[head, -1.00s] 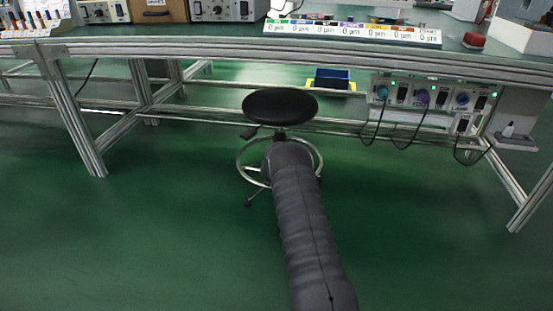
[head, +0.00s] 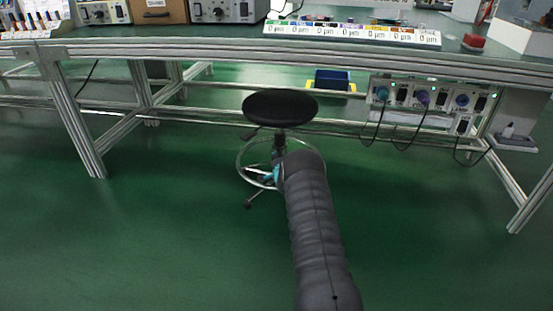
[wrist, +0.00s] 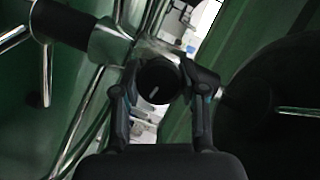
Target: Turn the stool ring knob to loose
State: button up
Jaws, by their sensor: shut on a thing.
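The stool has a round black seat (head: 280,108) and a chrome foot ring (head: 240,158) low around its column, in front of the bench. The ring knob (wrist: 156,80) is a round black knob with a short, slanted pale mark on its face, in the middle of the wrist view. My gripper (wrist: 160,92) is shut on the knob, one finger on each side of it. In the head view my arm covers the right part of the ring and hides the knob. I see no loose or tight label.
A metal-framed bench (head: 200,50) runs behind the stool, with lower rails close by. A power panel (head: 425,97) with hanging cables is to the right. A blue bin (head: 332,80) sits under the bench. The green floor is clear at left and front.

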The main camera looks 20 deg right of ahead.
jog(key=m+t, duration=0.1)
jog(key=m, duration=0.3)
jog(key=shift+r+t, duration=0.2)
jog(key=shift+t, duration=0.2)
jog(key=m, duration=0.2)
jog(key=m+t, duration=0.1)
jog(key=m, duration=0.1)
jog(key=shift+t+h, duration=0.3)
jog(key=shift+d+m, duration=0.1)
jog(key=shift+m, duration=0.2)
jog(key=o, duration=1.2)
jog(key=shift+c, duration=0.2)
jog(key=shift+f, duration=0.1)
jog(key=v, duration=1.2)
